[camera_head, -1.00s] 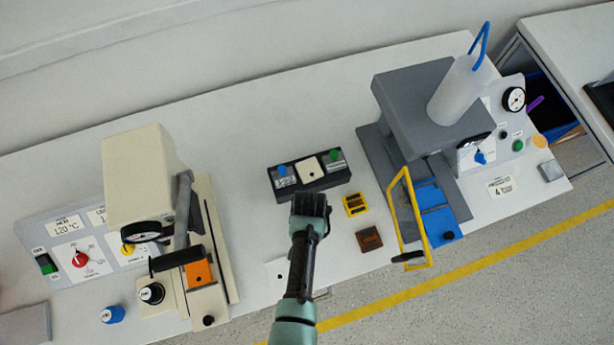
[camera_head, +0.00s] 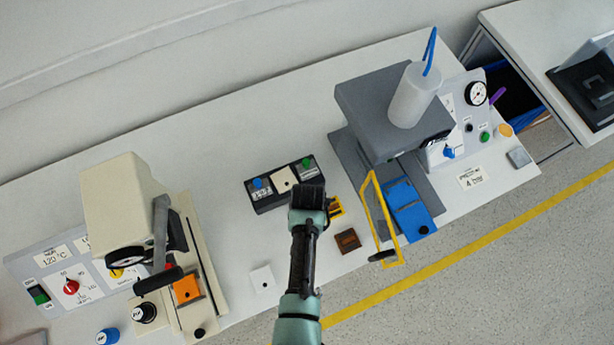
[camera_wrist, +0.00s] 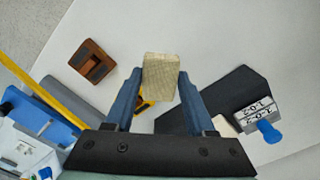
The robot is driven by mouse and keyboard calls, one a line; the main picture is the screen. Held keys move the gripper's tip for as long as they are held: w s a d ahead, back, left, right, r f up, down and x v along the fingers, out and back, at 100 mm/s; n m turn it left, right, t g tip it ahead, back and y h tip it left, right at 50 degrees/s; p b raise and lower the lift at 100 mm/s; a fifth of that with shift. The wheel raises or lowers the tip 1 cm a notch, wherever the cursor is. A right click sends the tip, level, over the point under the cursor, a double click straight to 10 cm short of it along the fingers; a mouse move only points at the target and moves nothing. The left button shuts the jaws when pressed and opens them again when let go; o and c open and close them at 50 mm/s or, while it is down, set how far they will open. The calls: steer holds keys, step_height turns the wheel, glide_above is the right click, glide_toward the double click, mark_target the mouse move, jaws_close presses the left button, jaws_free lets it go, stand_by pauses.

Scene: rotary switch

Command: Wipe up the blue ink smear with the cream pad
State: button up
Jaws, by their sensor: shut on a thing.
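The cream pad (camera_wrist: 161,77) is a small block held between the two blue fingers of my gripper (camera_wrist: 159,92) in the wrist view. My gripper (camera_head: 307,193) is shut on it. In the head view my gripper is at the front edge of the black box with the counter (camera_head: 284,183), and the pad is hidden there. I cannot make out the blue ink smear in either view.
A yellow block (camera_head: 336,206), partly hidden by my gripper, and a brown block (camera_head: 348,241) lie to the right. A grey press with a yellow guard (camera_head: 376,222) stands further right. A cream machine (camera_head: 122,205) stands left. The bench behind the box is clear.

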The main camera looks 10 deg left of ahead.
step_height(320, 180, up, 2)
steer(key=shift+w+d+p, duration=0.15)
steer(key=shift+p, duration=0.45)
steer(key=shift+r+p, duration=0.6)
steer(key=shift+r, duration=0.1)
steer(key=shift+w+f+b, duration=0.1)
steer(key=shift+b, duration=0.2)
steer(key=w+d+r+n+b, duration=0.2)
steer(key=w+d+r+b, duration=0.1)
steer(key=r+b, duration=0.5)
steer(key=shift+w+d+r+b, duration=0.15)
steer(key=shift+r+b, duration=0.15)
steer(key=shift+b, duration=0.8)
